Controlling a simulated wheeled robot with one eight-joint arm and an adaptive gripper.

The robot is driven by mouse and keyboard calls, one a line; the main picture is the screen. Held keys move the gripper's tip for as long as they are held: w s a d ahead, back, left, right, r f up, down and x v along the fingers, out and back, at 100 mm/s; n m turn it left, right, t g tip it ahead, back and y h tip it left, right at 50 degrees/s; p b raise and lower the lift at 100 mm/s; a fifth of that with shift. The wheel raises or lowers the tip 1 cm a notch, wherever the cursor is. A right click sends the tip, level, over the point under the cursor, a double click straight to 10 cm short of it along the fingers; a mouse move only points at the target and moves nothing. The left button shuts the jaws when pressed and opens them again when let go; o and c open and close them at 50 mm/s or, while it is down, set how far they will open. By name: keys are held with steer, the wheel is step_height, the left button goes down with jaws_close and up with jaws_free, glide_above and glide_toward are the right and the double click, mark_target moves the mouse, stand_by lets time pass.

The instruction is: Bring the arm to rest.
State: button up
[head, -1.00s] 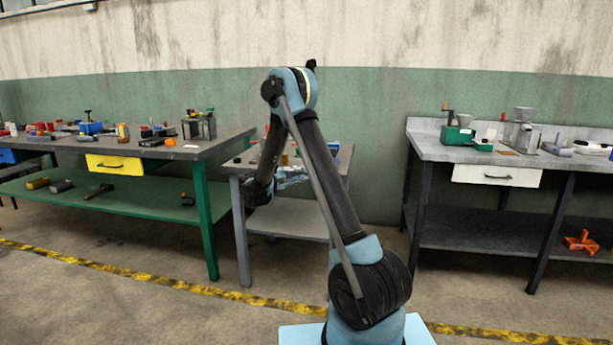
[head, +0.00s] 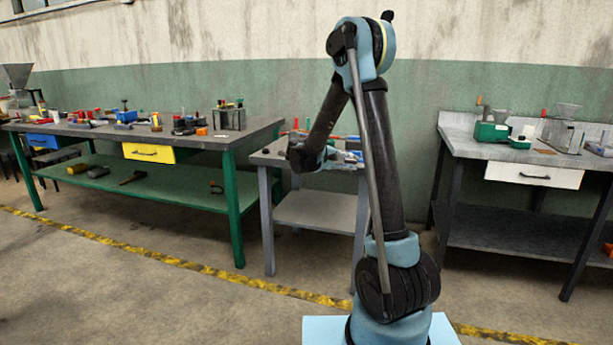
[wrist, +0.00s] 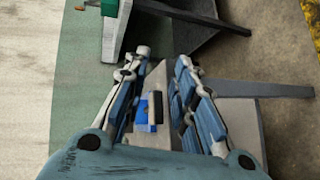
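My arm stands on its light blue base in the head view, with its elbow raised high and its forearm slanting down to the left. My gripper (wrist: 162,60) shows in the wrist view with two blue-and-grey jointed fingers apart and nothing between their tips. In the head view it is partly hidden behind my arm, in front of or above the small grey table (head: 310,213). From the head view I cannot tell its exact height over that table. The wrist picture is turned sideways.
A long green-legged bench (head: 120,185) with a yellow drawer (head: 149,153) and many tools stands left. A grey workbench (head: 455,140) with a white drawer (head: 533,174) and a green machine (head: 491,131) stands right. Yellow-marked floor (head: 200,268) in front is clear.

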steer(key=s+d+m+g+y, duration=0.1)
steer(key=s+d+g+y, duration=0.2)
steer(key=s, duration=0.9)
steer(key=s+d+m+y, duration=0.1)
steer(key=s+d+y, duration=0.35)
steer(key=s, duration=0.75)
steer(key=s+a+f+m+y, duration=0.1)
steer(key=s+a+f+y, duration=0.1)
steer(key=s, duration=0.5)
steer(key=s+a+f+y, duration=0.2)
steer(key=s+f, duration=0.3)
steer(key=s, duration=0.2)
steer(key=s+a+f+m+y, duration=0.1)
steer(key=s+a+f+y, duration=0.1)
steer(key=s+f, duration=0.2)
steer(key=s, duration=0.3)
steer(key=shift+s+a+m+g, duration=0.2)
steer(key=shift+m+g, duration=0.1)
steer(key=shift+g, duration=0.1)
steer(key=shift+w+f, duration=0.15)
steer(key=shift+w, duration=0.35)
